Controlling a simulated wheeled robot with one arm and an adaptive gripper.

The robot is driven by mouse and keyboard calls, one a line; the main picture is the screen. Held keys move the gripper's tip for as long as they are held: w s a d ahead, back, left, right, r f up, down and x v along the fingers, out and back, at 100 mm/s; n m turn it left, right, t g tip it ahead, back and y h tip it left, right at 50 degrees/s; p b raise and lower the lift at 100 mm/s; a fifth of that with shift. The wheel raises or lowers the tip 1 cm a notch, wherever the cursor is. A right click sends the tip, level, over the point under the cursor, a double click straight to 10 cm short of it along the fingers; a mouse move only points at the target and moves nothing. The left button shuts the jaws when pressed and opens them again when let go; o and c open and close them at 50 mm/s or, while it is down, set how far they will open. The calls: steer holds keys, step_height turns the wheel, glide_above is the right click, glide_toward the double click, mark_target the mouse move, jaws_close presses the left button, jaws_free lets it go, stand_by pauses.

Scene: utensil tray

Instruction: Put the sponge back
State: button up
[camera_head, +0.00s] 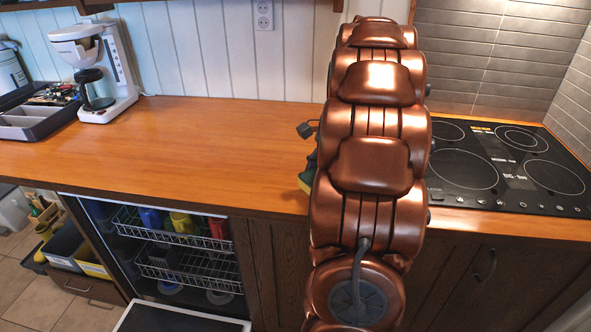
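A small green and yellow thing, which looks like the sponge (305,181), shows at the front edge of the wooden counter, just left of my copper-coloured arm. Most of it is hidden behind the arm. I cannot tell whether it rests on the counter or is held. A small dark part, perhaps of my gripper (307,129), sticks out left of the arm above the counter. The fingertips are hidden, so I cannot see whether they are open or shut.
A grey utensil tray (38,122) and a white coffee maker (98,70) stand at the left of the counter (200,135). A black cooktop (505,165) is at the right. The counter's middle is clear. Below, an open dishwasher (185,318) holds coloured cups.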

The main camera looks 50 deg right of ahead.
steer(key=p, duration=0.1)
glide_above(294, 182)
steer(key=s, duration=0.2)
steer(key=shift+w+d+f, duration=0.1)
steer(key=shift+d+f, duration=0.2)
steer(key=shift+d, duration=0.1)
steer(key=shift+w+d+f, duration=0.1)
steer(key=shift+w+f, duration=0.1)
steer(key=shift+w, duration=0.6)
steer(key=shift+f+p, duration=0.55)
steer(key=shift+f, duration=1.15)
steer(key=shift+f, duration=0.15)
steer(key=o, duration=1.1)
